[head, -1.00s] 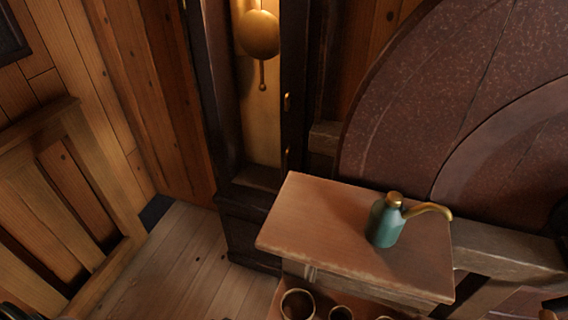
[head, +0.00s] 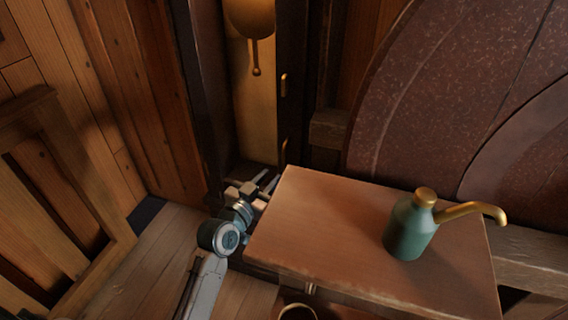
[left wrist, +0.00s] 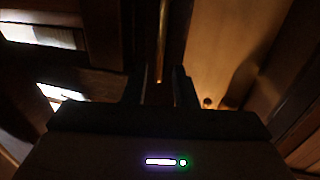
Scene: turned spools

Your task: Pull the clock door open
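The tall dark clock case (head: 207,110) stands at the middle back. Its brass pendulum (head: 252,18) hangs in front of a pale back panel. A small brass handle (head: 284,85) sits on the dark upright at the right, with another brass piece (head: 284,150) lower down. My left gripper (head: 268,182) is low in front of the case, beside the bench's left corner, below the upper handle. In the left wrist view my fingers (left wrist: 160,90) are apart. A thin upright brass bar (left wrist: 162,40) shows ahead, in line with the gap; I cannot tell how near. My right gripper is not in view.
A wooden bench (head: 330,220) stands close to the right of my left arm, with a green oil can (head: 410,228) on it. A large reddish stone wheel (head: 430,100) is behind. A wooden rail panel (head: 60,200) stands at left. Floor shows between.

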